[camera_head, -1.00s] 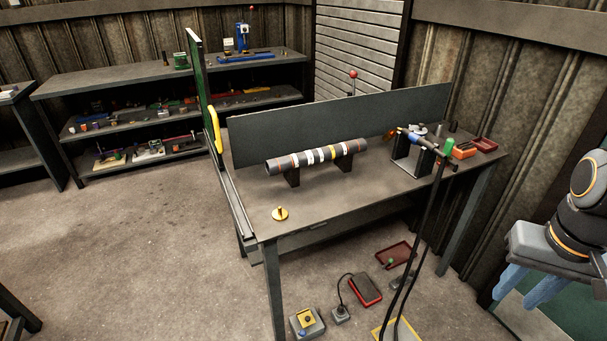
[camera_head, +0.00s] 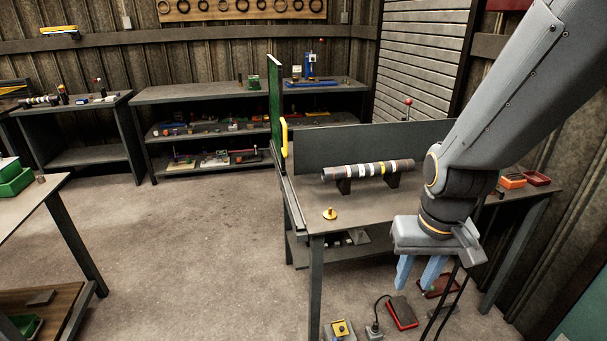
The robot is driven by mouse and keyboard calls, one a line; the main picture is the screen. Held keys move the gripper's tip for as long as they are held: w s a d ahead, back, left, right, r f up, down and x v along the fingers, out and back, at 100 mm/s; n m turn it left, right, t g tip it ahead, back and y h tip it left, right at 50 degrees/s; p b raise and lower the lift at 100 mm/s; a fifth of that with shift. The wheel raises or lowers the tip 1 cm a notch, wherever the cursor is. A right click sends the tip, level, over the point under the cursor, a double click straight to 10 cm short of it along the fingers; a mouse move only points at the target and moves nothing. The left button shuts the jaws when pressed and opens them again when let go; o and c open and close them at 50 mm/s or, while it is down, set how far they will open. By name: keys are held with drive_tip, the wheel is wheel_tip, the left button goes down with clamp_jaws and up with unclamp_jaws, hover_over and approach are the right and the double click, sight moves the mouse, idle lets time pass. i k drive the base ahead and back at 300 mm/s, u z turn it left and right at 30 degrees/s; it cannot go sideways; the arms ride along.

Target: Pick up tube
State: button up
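My gripper (camera_head: 421,273) points down in front of the bench's front edge, below and to the right of the tube. Its two blue fingers are apart, with nothing seen between them. My arm hides the right part of the bench top.
A dark panel (camera_head: 330,147) stands behind the tube. A green screen with a yellow handle (camera_head: 285,138) stands at the bench's left end. A brass knob (camera_head: 330,213) sits near the front-left corner. Pedals (camera_head: 402,312) lie on the floor. Floor to the left is clear.

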sight(332, 173)
drive_tip(key=u, duration=0.45)
drive_tip(key=i, duration=1)
